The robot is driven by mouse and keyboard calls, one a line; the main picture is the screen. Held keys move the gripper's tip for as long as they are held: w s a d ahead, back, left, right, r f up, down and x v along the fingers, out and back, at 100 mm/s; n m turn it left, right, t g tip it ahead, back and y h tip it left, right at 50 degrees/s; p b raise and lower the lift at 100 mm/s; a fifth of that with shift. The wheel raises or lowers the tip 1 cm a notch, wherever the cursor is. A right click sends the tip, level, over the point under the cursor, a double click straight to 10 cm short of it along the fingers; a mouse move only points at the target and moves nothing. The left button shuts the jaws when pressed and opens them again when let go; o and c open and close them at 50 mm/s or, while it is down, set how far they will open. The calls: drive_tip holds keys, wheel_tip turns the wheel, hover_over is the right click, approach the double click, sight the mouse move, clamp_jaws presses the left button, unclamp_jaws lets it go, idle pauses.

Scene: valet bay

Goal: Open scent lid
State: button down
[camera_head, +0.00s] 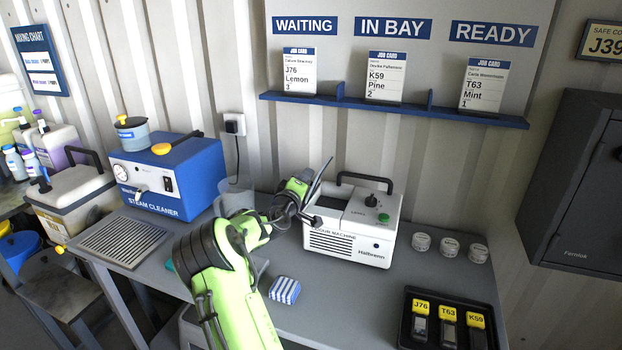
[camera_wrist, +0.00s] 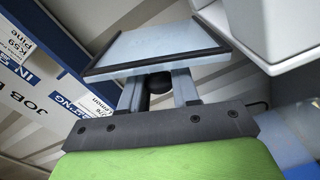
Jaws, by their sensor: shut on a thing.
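The white scent machine (camera_head: 350,243) stands at the back of the grey worktop, with a black carry handle and a green knob on top. Its lid (camera_head: 320,178) shows as a thin dark-edged plate, tilted steeply up at the machine's left side. A dark opening (camera_head: 328,203) shows in the machine's top. In the wrist view the lid (camera_wrist: 155,45) is a pale plate with dark rims across the fingertips. My gripper (camera_wrist: 159,84) is shut on a small black knob at the lid; in the head view my gripper (camera_head: 308,196) is partly hidden by my arm.
A blue steam cleaner (camera_head: 175,180) stands left on the worktop. A blue-striped stack (camera_head: 285,290) lies in front of the machine. Several small white tins (camera_head: 449,247) are to its right, and a black tray (camera_head: 420,348) with yellow-tagged keys is at front right. A card shelf (camera_head: 400,110) hangs above.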

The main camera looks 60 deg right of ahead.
drive_tip(key=shift+w+a+f+n+p, duration=0.15)
drive_tip(key=shift+w+n+p, duration=0.2)
drive_tip(key=shift+n, duration=0.4)
drive_tip(key=shift+w+f+n+p, duration=0.25)
drive_tip(key=shift+w+n, duration=0.25)
drive_tip(key=shift+n, duration=0.3)
drive_tip(key=shift+w+a+f+n+p, duration=0.1)
drive_tip(key=shift+w+n+p, duration=0.3)
drive_tip(key=shift+n, duration=0.35)
drive_tip(key=c, duration=0.9)
unclamp_jaws()
drive_tip(key=a, duration=0.5)
drive_tip(key=s+a+b, duration=0.1)
drive_tip(key=a, duration=0.4)
drive_tip(key=s+a, duration=0.1)
drive_tip(key=a, duration=0.4)
drive_tip(key=shift+s+a+b, duration=0.25)
drive_tip(key=shift+b, duration=0.1)
